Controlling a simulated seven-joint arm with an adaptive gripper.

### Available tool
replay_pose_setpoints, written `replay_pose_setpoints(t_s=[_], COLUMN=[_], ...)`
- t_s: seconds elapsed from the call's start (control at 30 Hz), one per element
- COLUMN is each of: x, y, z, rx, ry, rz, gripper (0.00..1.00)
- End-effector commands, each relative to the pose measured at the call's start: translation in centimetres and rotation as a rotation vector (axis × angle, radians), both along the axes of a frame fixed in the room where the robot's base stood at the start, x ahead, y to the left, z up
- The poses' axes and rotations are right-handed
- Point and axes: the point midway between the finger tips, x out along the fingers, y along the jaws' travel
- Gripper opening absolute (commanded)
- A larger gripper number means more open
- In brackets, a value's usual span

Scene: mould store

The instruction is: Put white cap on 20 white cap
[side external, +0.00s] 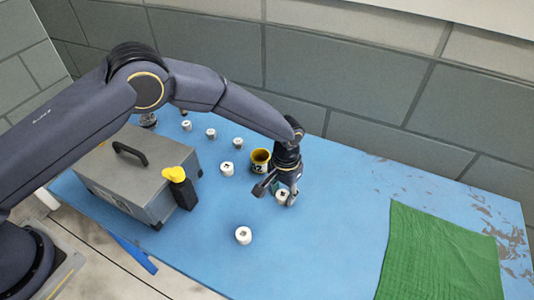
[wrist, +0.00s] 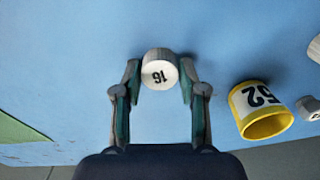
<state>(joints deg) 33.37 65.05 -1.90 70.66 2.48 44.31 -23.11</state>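A white cap (wrist: 160,70) with a dark number that looks like 16 stands between the fingertips of my gripper (wrist: 159,84) in the wrist view. A gap shows on each side of it, so my gripper is open around it without visible grip. In the side view that cap (side external: 282,194) is partly hidden by my gripper (side external: 277,193). Other white caps stand on the blue table: one near the front (side external: 243,235), one left of the yellow cup (side external: 227,169), and smaller-looking ones further back (side external: 211,133). Their numbers are too small to read, so I cannot tell which is 20.
A yellow cup (side external: 260,160) with a numbered label stands just behind my gripper; it also shows in the wrist view (wrist: 262,112). A green cloth (side external: 440,255) lies right. The front middle is mostly clear.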

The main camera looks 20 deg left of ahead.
Motion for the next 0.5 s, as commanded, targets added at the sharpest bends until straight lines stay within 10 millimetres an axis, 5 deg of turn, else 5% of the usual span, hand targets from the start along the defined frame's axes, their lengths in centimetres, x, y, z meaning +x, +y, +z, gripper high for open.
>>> replay_pose_setpoints(t_s=[0.2,0.5], x=[0.00,0.03], y=[0.00,-0.02], z=[0.02,0.40], rx=[0.000,0.000], ry=[0.000,-0.001], rz=[0.000,0.000], gripper=[0.16,0.15])
